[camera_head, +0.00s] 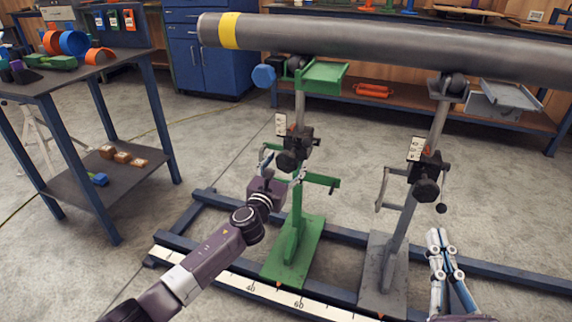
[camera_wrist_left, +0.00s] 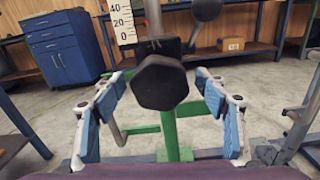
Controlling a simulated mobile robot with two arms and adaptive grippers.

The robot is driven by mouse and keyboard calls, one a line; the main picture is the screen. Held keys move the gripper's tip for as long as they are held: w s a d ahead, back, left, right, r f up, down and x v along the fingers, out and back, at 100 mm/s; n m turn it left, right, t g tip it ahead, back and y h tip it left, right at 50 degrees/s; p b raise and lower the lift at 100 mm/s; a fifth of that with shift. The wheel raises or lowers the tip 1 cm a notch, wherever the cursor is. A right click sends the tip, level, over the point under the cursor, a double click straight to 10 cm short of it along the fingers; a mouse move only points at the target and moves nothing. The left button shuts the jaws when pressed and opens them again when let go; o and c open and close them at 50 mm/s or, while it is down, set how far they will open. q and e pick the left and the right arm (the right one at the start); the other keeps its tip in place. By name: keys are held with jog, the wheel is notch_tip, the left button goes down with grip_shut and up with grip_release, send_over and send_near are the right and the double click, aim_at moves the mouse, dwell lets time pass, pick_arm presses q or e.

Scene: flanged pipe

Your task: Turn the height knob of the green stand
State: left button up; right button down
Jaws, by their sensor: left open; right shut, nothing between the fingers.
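The green stand (camera_head: 297,225) stands upright on the blue floor frame under the pipe. Its black height knob (camera_head: 289,161) sits on the post below a small scale plate; in the left wrist view the knob (camera_wrist_left: 160,82) is a dark faceted knob near the centre. My left gripper (camera_head: 283,160) is at the knob. In the left wrist view its fingers (camera_wrist_left: 165,108) are spread on both sides of the knob, with a gap on each side, not touching it. My right gripper (camera_head: 435,236) is shut and empty, right of the grey stand.
The grey pipe (camera_head: 380,43) with a yellow band rests across both stands. The grey stand (camera_head: 390,265) has its own knob (camera_head: 426,189). A blue side table (camera_head: 110,75) with parts stands at left. A green side bar (camera_head: 325,181) projects from the green post.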

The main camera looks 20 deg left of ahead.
pick_arm(q)
jog(key=c, duration=1.2)
jog(key=shift+o, duration=0.2)
jog(key=shift+n, duration=0.3)
